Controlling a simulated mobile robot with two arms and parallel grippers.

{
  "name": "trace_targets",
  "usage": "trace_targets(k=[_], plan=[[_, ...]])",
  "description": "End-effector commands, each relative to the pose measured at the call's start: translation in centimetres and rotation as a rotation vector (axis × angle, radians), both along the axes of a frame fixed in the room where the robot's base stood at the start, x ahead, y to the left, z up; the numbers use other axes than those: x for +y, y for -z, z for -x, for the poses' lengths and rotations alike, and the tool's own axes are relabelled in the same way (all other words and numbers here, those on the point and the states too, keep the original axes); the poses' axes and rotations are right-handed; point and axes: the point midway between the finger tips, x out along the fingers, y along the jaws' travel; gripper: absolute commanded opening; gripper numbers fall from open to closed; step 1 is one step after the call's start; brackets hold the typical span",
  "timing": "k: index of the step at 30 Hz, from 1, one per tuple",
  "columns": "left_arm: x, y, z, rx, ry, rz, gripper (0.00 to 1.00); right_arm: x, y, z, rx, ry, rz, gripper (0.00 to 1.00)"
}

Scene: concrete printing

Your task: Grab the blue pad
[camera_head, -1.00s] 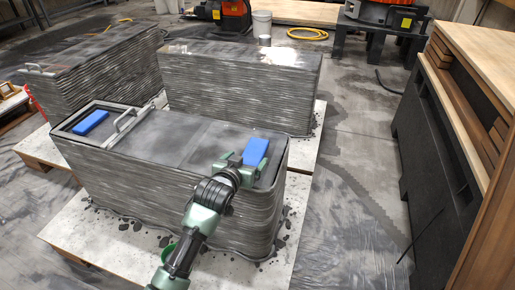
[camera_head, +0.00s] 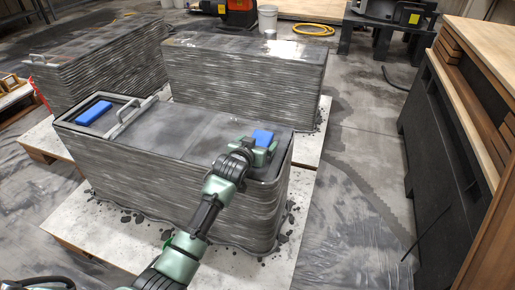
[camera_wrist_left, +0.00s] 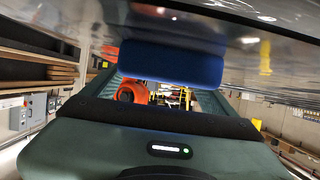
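A blue pad (camera_head: 263,136) lies at the right end of the top of the front layered concrete block (camera_head: 190,185). My left gripper (camera_head: 259,151) is right at this pad, on its near side, with its fingers apart. In the left wrist view the blue pad (camera_wrist_left: 170,62) spans the space just ahead of the open fingers (camera_wrist_left: 160,90), and a gap shows between them. Whether the fingers touch the pad cannot be told. A second blue pad (camera_head: 94,113) lies at the left end of the same block, beside a metal handle.
More layered blocks stand behind (camera_head: 245,75) and at the back left (camera_head: 95,75). The metal handle (camera_head: 128,118) rises from the front block's top. A dark cabinet with a wooden top (camera_head: 440,150) stands at the right. Floor between block and cabinet is clear.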

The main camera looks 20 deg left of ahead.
Motion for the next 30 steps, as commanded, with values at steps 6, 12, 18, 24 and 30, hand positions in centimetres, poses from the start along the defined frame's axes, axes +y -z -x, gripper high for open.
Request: trace_targets(k=[6,12,18,24,30], plan=[[0.0,0.0,0.0,0.0,0.0,0.0,0.29,0.0,0.0,0.0,0.0,0.0,0.0,0.83],[0.0,-0.1,0.0,-0.001,0.0,0.0,0.17,0.0,0.0,0.0,0.0,0.0,0.0,0.83],[0.0,-0.8,0.0,-0.003,0.0,0.0,0.17,0.0,-0.1,-0.1,-0.005,0.0,-0.001,0.83],[0.0,-3.7,-0.1,-0.006,0.0,0.0,0.17,-0.1,2.4,0.9,0.015,-0.003,0.001,0.83],[0.0,-7.7,-0.1,-0.005,0.0,0.0,0.17,-0.3,5.1,2.5,0.032,-0.006,0.003,0.83]])
